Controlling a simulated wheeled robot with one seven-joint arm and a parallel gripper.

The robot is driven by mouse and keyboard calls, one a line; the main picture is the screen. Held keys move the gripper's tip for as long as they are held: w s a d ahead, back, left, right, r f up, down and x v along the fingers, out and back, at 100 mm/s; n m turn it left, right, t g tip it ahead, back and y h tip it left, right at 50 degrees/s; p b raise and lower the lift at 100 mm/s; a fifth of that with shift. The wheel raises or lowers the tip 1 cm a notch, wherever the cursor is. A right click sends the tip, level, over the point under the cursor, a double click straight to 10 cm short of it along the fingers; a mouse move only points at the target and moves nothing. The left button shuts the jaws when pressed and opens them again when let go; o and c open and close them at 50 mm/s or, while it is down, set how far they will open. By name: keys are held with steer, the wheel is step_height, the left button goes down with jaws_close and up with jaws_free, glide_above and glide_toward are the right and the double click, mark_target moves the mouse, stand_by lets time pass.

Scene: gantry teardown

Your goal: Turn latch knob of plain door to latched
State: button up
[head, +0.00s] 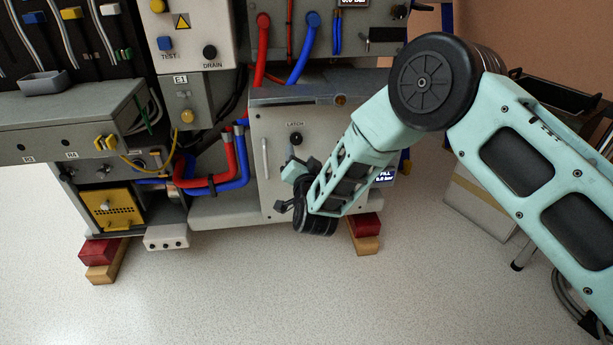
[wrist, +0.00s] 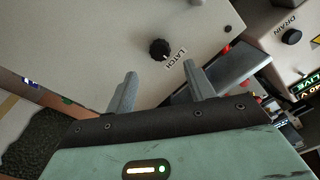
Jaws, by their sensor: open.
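The plain door (head: 276,185) is a light grey panel low on the gantry, with a pale vertical handle at its left. Its latch knob (head: 295,138) is small, round and black, under a LATCH label. In the wrist view the knob (wrist: 160,49) lies ahead of and between my fingertips, with a gap. A small light mark shows on the knob's label side; whether it is latched I cannot tell. My gripper (head: 291,184) is open and empty, in front of the door and below the knob in the head view. The wrist view shows both fingers of my gripper (wrist: 162,83) apart.
A grey ledge (head: 310,94) juts out above the door. Red and wooden blocks (head: 366,237) stand under the cabinet. The floor (head: 240,290) in front is clear.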

steer(key=s+d+p, duration=0.1)
steer(key=s, duration=0.9)
steer(key=shift+d, duration=0.4)
steer(key=s+a+r+n+g+y, duration=0.1)
steer(key=s+r+n+g+y, duration=0.2)
steer(key=s+r+n+g, duration=0.7)
steer(key=s+d+r+n+g+h+p, duration=0.1)
steer(key=s+d+r+n+g+h, duration=0.2)
steer(key=s+d, duration=0.7)
steer(key=s+d+r+g+h, duration=0.1)
steer(key=s+d+g+h, duration=0.35)
steer(key=s, duration=0.85)
step_height(320, 180, up, 26)
steer(key=d+y+p, duration=0.1)
steer(key=d+p, duration=0.1)
steer(key=p, duration=2.4)
steer(key=shift+w+d+y, duration=0.25)
steer(key=shift+d+y, duration=0.05)
steer(key=shift+y, duration=0.05)
